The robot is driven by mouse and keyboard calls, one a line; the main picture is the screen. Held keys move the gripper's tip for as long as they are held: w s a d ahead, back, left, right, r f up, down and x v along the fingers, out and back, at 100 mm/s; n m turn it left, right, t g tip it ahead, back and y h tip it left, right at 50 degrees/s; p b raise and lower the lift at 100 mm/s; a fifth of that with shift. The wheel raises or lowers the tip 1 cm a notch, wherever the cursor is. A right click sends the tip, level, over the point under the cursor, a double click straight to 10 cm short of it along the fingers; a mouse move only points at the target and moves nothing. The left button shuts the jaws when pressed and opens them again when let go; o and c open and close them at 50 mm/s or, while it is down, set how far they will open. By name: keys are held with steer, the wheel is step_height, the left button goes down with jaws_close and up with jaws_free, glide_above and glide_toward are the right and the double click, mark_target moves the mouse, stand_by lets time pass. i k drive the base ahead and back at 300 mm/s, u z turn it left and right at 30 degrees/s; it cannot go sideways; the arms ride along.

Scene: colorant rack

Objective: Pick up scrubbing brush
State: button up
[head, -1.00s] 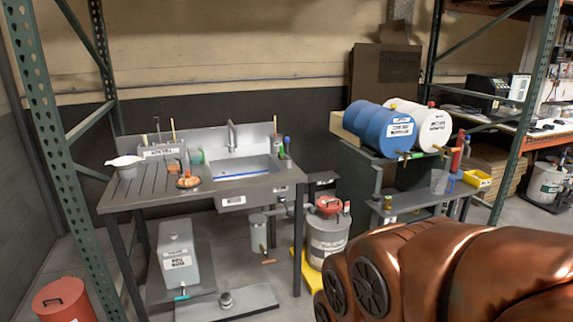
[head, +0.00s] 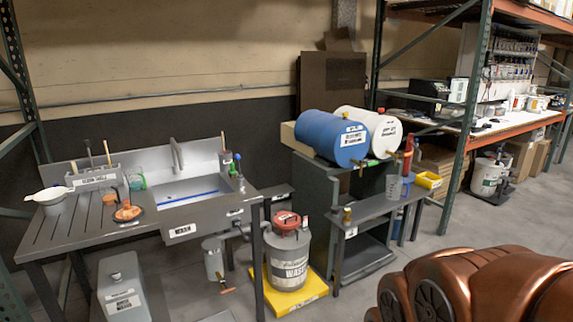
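The wash sink table (head: 40,232) stands at the left in the head view. On its ribbed drainboard sits a small round dish (head: 138,217) with an orange-brown item (head: 127,210) on it, which may be the scrubbing brush, but it is too small to be sure. A grey labelled holder (head: 92,180) behind it has thin handles standing up from it. A cup (head: 236,172) at the sink's right rim also holds upright handles. My gripper is not in view; only large copper-coloured parts, probably my arm, show at the lower right.
A waste drum (head: 289,262) stands on a yellow base beside the table. Blue (head: 328,137) and white (head: 372,126) drums lie on a rack at centre. Rack uprights stand at both sides. Floor at centre right is clear.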

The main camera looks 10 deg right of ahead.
mark_target(232, 173)
steer(key=z, duration=0.55)
steer(key=i, duration=1.55)
steer(key=u, duration=0.45)
steer(key=i, duration=0.95)
steer(key=u, duration=1.5)
steer(key=i, duration=0.9)
steer(key=u, duration=0.15)
